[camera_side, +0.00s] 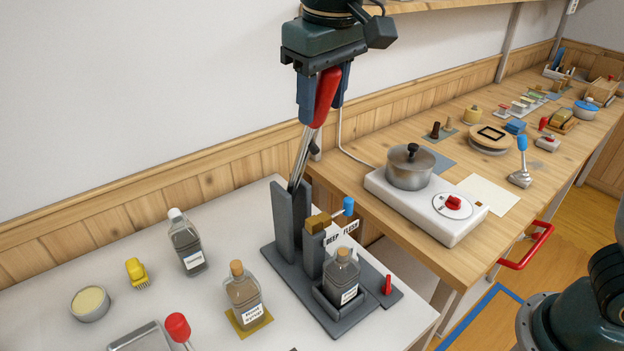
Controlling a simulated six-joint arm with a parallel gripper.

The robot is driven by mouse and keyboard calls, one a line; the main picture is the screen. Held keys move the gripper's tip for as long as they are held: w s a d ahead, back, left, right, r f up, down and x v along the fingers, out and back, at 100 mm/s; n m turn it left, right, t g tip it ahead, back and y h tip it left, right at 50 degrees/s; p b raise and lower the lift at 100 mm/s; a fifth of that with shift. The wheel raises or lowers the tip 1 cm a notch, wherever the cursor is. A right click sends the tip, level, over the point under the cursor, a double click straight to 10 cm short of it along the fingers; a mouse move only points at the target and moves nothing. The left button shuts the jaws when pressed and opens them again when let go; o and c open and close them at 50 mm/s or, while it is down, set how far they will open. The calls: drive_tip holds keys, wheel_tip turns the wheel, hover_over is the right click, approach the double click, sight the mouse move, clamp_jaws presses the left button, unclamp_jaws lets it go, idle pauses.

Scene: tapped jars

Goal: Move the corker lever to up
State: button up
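The grey corker (285,225) stands on the white table at the lower middle. Its lever (304,160) is a pair of metal rods rising steeply from the tall posts, leaning a little right, with a red grip (326,92) at the top. My gripper (324,105) points down at the grip, with its blue fingers on either side and the grip filling the gap between them. A glass bottle (343,270) stands in the corker's tray, below the brass head (319,222).
A pot (410,167) sits on a white hotplate (425,210) at the right. The wall is close behind.

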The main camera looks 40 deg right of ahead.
drive_tip(key=shift+s+f, duration=0.1)
drive_tip(key=shift+s, duration=0.15)
idle(0.3)
drive_tip(key=shift+s+f+t, duration=1.45)
drive_tip(key=shift+s+t, duration=0.05)
drive_tip(key=shift+s, duration=1.15)
drive_tip(key=shift+d+v, duration=0.25)
drive_tip(key=shift+v, duration=6.55)
drive_tip(key=s+d+f+t+h, duration=0.1)
drive_tip(key=d+f, duration=0.1)
drive_tip(key=d, duration=0.6)
drive_tip(key=d+f, duration=0.3)
drive_tip(key=d, duration=0.5)
drive_tip(key=s+d+f+m+y, duration=0.1)
drive_tip(key=s+d+f, duration=0.2)
drive_tip(key=s+f, duration=0.7)
drive_tip(key=shift+f+m, duration=0.4)
drive_tip(key=shift+f, duration=0.2)
drive_tip(key=shift+s, duration=0.15)
